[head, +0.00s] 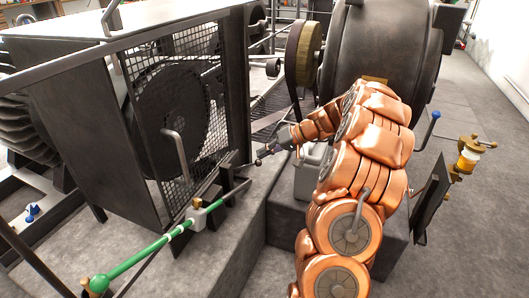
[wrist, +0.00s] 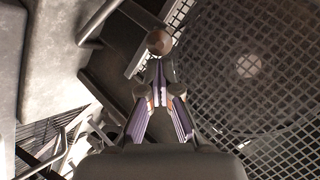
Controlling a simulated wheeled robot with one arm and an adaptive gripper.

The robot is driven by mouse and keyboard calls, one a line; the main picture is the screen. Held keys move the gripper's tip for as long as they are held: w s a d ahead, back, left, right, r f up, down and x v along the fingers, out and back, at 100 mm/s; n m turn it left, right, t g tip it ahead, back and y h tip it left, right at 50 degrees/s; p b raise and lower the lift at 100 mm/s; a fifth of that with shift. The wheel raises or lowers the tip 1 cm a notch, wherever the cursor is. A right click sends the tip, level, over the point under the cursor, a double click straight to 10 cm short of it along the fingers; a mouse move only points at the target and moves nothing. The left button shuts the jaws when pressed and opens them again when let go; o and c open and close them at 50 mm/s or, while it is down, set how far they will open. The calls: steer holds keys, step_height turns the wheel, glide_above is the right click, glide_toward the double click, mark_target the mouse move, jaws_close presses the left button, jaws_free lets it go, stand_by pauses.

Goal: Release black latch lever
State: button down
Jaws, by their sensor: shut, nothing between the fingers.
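My gripper (head: 267,151) reaches left from the copper-coloured arm to the lower right edge of the mesh guard. In the wrist view its fingers (wrist: 159,97) are together with nothing between them. A small brown round knob (wrist: 159,42) shows just beyond the fingertips in the wrist view; it also shows beside the gripper in the head view (head: 257,163). A thin dark bar (head: 243,166) runs left from it and may be the latch lever. The fingertips overlap the area below the knob, and I cannot tell whether they touch it.
The dark housing has a mesh guard (head: 205,100) with a grey handle (head: 175,150). A green rod (head: 140,256) slants across the lower left. A belt pulley (head: 304,54) and large drum (head: 384,50) stand behind the arm. Clear floor (head: 478,110) lies to the right.

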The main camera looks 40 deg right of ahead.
steer(key=shift+s+d+f+t+y+b, duration=0.15)
steer(key=shift+s+f+t+y+b, duration=0.3)
steer(key=shift+b, duration=0.55)
steer(key=shift+s+d+f+t+y+b, duration=0.2)
steer(key=shift+f+b, duration=0.35)
steer(key=shift+b, duration=0.4)
steer(key=shift+r, duration=0.15)
steer(key=s+d+r+p, duration=0.3)
steer(key=d+r+p, duration=0.1)
steer(key=d+r, duration=0.4)
steer(key=shift+s+d, duration=0.2)
steer(key=shift+s, duration=0.2)
steer(key=shift+r, duration=0.1)
